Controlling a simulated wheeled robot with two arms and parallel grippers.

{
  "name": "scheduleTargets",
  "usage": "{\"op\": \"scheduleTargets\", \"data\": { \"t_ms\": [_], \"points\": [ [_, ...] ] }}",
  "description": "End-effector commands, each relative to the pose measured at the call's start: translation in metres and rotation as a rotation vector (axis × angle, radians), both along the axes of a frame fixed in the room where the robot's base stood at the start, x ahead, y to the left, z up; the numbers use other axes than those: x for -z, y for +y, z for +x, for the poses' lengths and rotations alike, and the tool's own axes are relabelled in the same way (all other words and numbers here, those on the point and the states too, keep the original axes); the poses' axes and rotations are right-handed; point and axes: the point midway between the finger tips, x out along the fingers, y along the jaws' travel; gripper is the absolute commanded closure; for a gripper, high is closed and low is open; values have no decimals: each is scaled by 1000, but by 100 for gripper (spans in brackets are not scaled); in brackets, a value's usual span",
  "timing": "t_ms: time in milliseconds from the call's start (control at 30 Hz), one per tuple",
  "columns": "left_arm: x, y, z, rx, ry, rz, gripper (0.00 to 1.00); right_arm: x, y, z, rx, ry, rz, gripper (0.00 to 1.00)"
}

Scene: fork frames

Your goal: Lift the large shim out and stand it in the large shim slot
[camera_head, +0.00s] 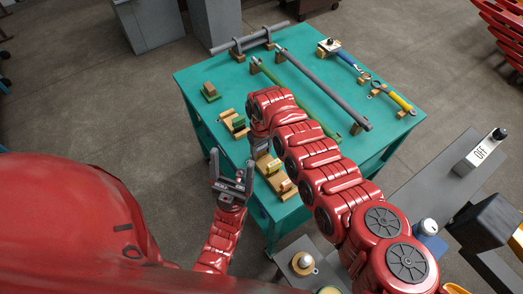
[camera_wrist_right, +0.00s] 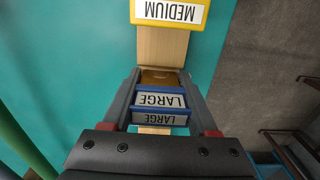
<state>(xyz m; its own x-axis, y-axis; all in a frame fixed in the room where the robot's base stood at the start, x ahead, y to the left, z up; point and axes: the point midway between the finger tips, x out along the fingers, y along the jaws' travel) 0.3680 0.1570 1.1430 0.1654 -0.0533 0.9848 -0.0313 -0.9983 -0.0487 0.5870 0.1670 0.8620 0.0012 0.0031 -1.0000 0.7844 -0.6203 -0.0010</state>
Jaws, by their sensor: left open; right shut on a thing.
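In the right wrist view, the large shim (camera_wrist_right: 160,101) is a blue-edged block with LARGE labels. It sits between the two fingers of my right gripper (camera_wrist_right: 160,84), which is shut on it. A wooden rack (camera_wrist_right: 162,45) lies beyond and below it, with a yellow-edged MEDIUM block (camera_wrist_right: 170,12) at the top. The large shim slot cannot be made out, nor whether the shim is clear of the wood. In the head view, my right gripper (camera_head: 262,147) points down over the wooden rack (camera_head: 268,165) at the table's near edge. My left gripper (camera_head: 232,168) is open and empty, off that edge.
A grey side table (camera_head: 425,195) stands at right.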

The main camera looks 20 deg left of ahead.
Motion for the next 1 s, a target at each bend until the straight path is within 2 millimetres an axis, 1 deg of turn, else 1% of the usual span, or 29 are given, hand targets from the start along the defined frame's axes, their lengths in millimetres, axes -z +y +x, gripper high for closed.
{"op": "scheduleTargets", "data": {
  "t_ms": [233, 267, 400, 433, 767, 867, 967, 1000],
  "points": [
    [8, 0, 0, 0, 0, 0, 18, 7, 0, 0, 0, 0, 0, 100],
    [6, 0, 0, 0, 0, 0, 18, 6, 0, 0, 0, -1, 1, 35],
    [6, 0, 0, 0, 0, 0, 18, 6, 0, 0, 0, 0, 0, 10],
    [6, 0, 0, 0, 0, 0, 18, 6, 0, 0, 0, 0, 0, 6],
    [5, 0, 0, 0, 0, 0, 18, 4, 0, 0, 0, -1, 1, 6],
    [5, 0, 0, 0, 0, 0, 18, -3, 0, 1, 1, -1, 2, 6],
    [3, 0, 0, 0, 0, 0, 18, -18, -1, 2, 2, -2, 2, 6],
    [3, 0, 0, 0, 0, 0, 18, -26, -1, 2, 3, -4, 5, 6]
  ]
}}
